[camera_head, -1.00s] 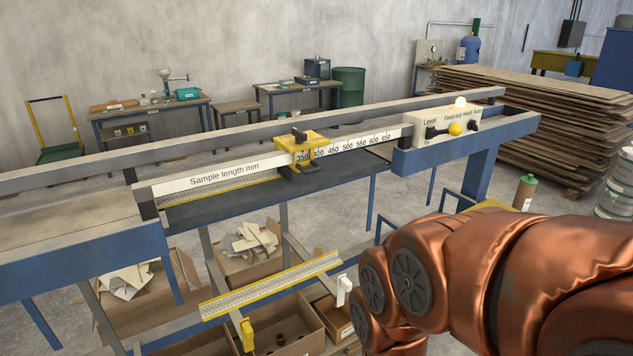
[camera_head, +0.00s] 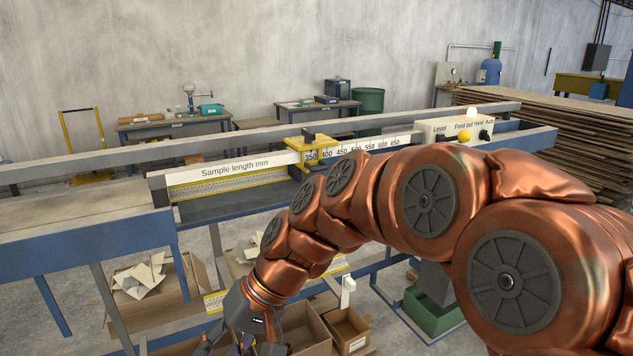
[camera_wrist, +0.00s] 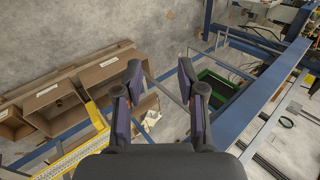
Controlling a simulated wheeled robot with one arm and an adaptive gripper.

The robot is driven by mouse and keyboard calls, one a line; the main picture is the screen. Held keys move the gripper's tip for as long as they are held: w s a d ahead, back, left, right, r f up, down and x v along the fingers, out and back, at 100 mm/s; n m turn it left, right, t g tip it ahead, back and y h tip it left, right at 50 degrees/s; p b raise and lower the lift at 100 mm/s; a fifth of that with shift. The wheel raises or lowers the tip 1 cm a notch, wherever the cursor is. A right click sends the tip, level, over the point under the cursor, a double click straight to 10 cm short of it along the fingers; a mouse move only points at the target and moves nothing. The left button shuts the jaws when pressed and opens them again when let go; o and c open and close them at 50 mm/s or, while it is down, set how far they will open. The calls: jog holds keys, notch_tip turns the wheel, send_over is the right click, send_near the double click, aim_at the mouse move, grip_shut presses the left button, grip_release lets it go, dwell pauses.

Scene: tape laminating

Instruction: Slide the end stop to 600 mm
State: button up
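The yellow end stop (camera_head: 316,150) with a dark knob on top sits on the white "Sample length mm" scale (camera_head: 235,169) in the head view. It stands at the low end of the numbers, by 350, left of the 600 mark (camera_head: 381,143). My gripper (camera_head: 228,340) is low at the bottom of the head view, in front of and well below the scale, apart from the end stop. In the wrist view my gripper (camera_wrist: 155,85) shows two spread fingers with nothing between them. The end stop is not recognisable in the wrist view.
A control box (camera_head: 463,130) with knobs and a yellow button stands right of the scale. Cardboard boxes (camera_head: 305,330) lie under the machine. A yellow-edged ruler (camera_wrist: 75,155) and a blue beam (camera_wrist: 265,105) flank my gripper. Stacked boards (camera_head: 540,125) are at the back right.

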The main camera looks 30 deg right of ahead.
jog(key=w+d+r+m+t+y+b, duration=0.2)
jog(key=w+d+r+t, duration=0.15)
jog(key=w+d, duration=0.4)
jog(key=w+d+r+m+t+y+b, duration=0.2)
jog(key=w+d+r+t+b, duration=0.15)
jog(key=w, duration=0.75)
jog(key=m+t+h+b, duration=0.3)
jog(key=m+t+h, duration=0.2)
jog(key=m+t, duration=0.4)
send_near(324, 169)
jog(key=shift+n+t, duration=0.5)
jog(key=shift+t, duration=0.2)
jog(key=w, duration=0.1)
jog(key=w+a, duration=0.1)
jog(key=w, duration=0.1)
jog(key=shift+w+a+f, duration=0.25)
jog(key=shift+w, duration=0.15)
jog(key=shift+p+x, duration=1.15)
jog(key=shift+x, duration=2.25)
jog(key=shift+a, duration=0.1)
jog(key=shift+c, duration=0.2)
grip_shut()
